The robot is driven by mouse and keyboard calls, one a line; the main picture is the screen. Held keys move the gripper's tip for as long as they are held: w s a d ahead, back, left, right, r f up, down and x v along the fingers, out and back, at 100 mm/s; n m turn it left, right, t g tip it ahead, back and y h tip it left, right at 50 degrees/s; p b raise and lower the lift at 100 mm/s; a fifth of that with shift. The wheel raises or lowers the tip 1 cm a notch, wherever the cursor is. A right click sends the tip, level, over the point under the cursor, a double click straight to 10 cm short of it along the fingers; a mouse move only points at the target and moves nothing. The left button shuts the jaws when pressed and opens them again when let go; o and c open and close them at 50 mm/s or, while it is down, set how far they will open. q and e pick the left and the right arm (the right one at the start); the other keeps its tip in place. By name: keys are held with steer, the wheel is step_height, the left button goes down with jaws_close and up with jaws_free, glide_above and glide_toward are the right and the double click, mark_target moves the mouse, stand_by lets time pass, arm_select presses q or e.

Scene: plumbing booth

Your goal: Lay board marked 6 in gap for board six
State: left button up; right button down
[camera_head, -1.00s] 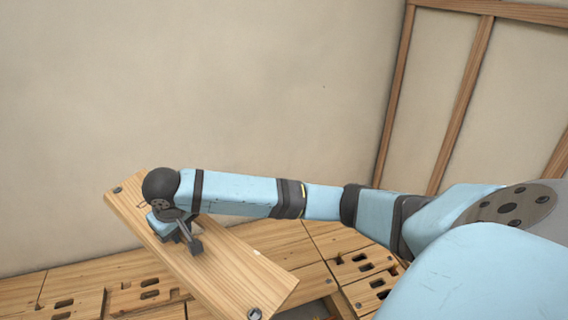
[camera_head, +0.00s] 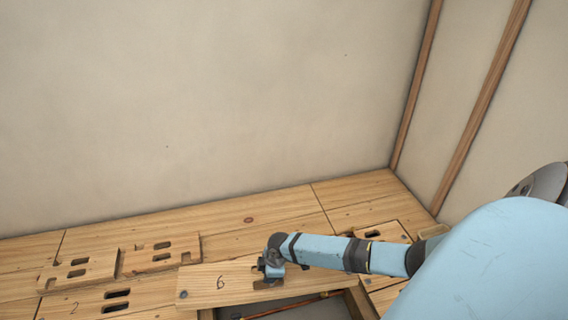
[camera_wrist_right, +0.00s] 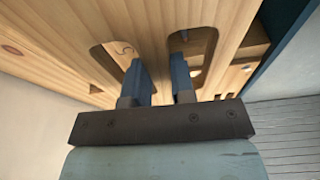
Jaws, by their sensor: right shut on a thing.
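The board marked 6 (camera_head: 215,286) is a pale plank with a dark screw head near its left end. In the head view it lies nearly level over the far side of an open gap (camera_head: 310,308) in the wooden floor. I cannot tell whether it touches the floor. My right gripper (camera_head: 272,268) is shut on the board at its slots. In the right wrist view the fingers (camera_wrist_right: 163,78) reach into two slots of the board (camera_wrist_right: 70,30), gripping the wood between them. The board's right end is partly hidden by my arm. My left gripper is not in view.
A copper-coloured pipe (camera_head: 300,302) runs inside the gap. A board marked 2 (camera_head: 75,307) and slotted boards (camera_head: 160,255) lie to the left. Another slotted board (camera_head: 378,234) lies to the right. A plain wall (camera_head: 200,110) stands behind, with wooden studs (camera_head: 480,100) at right.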

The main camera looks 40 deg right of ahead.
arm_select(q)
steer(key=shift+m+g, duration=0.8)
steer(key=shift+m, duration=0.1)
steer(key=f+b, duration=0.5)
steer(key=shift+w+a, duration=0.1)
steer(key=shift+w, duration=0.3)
arm_select(e)
steer(key=s+d+f, duration=0.1)
steer(key=s+f, duration=0.1)
steer(key=f, duration=0.3)
steer(key=s+d+f+n, duration=0.1)
steer(key=s+d+f, duration=0.1)
steer(key=f, duration=0.3)
steer(key=shift+f, duration=0.25)
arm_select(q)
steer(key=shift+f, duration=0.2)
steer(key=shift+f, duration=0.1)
arm_select(e)
steer(key=shift+f, duration=0.25)
arm_select(q)
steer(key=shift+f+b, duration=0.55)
steer(key=shift+b, duration=0.1)
arm_select(e)
steer(key=shift+f, duration=0.65)
